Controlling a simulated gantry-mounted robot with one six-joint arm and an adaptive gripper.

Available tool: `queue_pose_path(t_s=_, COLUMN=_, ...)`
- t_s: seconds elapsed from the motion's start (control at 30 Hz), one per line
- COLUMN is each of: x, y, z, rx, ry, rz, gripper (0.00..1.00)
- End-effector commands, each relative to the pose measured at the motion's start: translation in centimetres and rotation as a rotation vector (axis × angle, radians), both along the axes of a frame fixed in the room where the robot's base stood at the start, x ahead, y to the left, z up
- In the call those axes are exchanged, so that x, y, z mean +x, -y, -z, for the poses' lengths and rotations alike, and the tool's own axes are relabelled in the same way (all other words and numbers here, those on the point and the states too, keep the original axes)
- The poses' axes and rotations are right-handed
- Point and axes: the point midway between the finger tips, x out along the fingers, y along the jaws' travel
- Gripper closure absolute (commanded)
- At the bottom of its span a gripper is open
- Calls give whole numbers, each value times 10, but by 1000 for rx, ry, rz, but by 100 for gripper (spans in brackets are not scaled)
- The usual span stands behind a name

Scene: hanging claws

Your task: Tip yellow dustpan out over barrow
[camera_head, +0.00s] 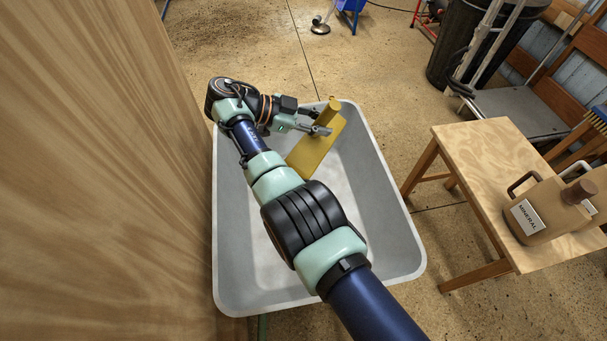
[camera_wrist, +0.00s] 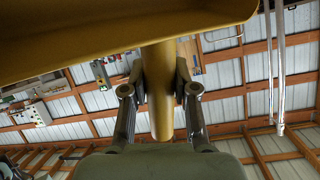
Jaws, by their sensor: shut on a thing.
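The yellow dustpan (camera_head: 316,149) is held over the far part of the grey barrow (camera_head: 398,245), tilted, with its handle end up. My gripper (camera_head: 319,123) is shut on the dustpan's handle. In the wrist view the two fingers of my gripper (camera_wrist: 157,90) clasp the round yellow handle, and the dustpan (camera_wrist: 110,35) spans the top. The visible part of the barrow's tray looks empty. My arm hides the middle of the tray and part of the dustpan, so I cannot tell whether anything lies there or remains in the pan.
A tall wooden panel (camera_head: 95,180) stands close on the left. A wooden table (camera_head: 480,165) with brown jugs (camera_head: 545,212) stands to the right. A dark bin (camera_head: 470,45) and a trolley (camera_head: 515,112) are at the back right. The floor behind the barrow is open.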

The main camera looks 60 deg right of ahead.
Motion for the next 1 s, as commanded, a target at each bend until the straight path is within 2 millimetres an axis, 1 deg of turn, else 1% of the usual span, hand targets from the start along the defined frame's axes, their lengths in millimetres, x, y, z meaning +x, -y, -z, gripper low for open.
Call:
queue_pose_path(t_s=0.03, x=-2, y=0, z=-6, rx=0, ry=6, rz=0, gripper=100)
queue_pose_path(t_s=0.47, x=-17, y=-3, z=2, rx=-4, ry=73, rz=1, gripper=100)
queue_pose_path(t_s=0.83, x=-40, y=-4, z=17, rx=-12, ry=184, rz=0, gripper=100)
queue_pose_path(t_s=1.0, x=-56, y=-5, z=28, rx=-16, ry=264, rz=1, gripper=100)
